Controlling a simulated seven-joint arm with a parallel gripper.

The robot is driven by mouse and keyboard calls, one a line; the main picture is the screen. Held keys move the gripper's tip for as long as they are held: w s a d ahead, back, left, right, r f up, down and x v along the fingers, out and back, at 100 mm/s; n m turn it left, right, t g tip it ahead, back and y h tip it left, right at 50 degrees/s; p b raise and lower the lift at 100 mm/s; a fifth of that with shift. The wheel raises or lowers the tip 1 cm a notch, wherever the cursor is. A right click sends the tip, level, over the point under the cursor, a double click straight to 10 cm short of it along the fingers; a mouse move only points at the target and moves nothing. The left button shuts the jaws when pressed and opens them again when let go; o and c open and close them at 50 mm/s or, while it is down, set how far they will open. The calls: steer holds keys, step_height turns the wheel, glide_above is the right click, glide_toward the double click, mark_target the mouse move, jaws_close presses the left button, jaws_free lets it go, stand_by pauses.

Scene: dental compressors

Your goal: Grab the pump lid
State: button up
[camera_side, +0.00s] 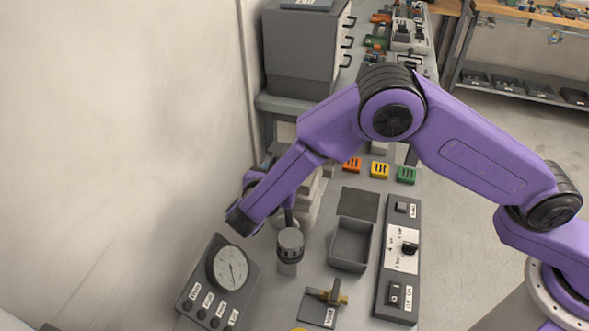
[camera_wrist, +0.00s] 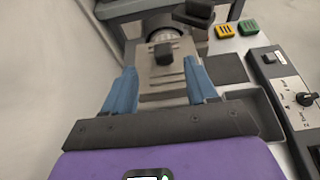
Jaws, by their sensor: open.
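In the wrist view, my gripper (camera_wrist: 159,66) has its two blue fingers spread apart, with nothing held between them. Ahead of and between the fingers is a grey stepped block with a dark knob (camera_wrist: 163,54) on top. This looks like the pump lid (camera_wrist: 160,78), though I cannot be sure. Whether the fingers are level with it or above it is unclear. In the side view, the pale grey pump body (camera_side: 308,200) is partly hidden behind my purple forearm and wrist, and my fingers cannot be made out.
A ribbed grey cylinder (camera_side: 290,245) and a gauge panel (camera_side: 230,268) stand at the front. An open grey bin (camera_side: 351,243) and a switch panel (camera_side: 402,250) lie to the right. Orange, yellow and green blocks (camera_side: 379,170) sit behind. A wall borders the left.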

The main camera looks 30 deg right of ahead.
steer(key=x, duration=0.5)
steer(key=shift+s+d+r, duration=0.15)
steer(key=shift+d+r, duration=0.1)
steer(key=shift+r, duration=0.05)
jaws_close()
steer(key=shift+r, duration=0.1)
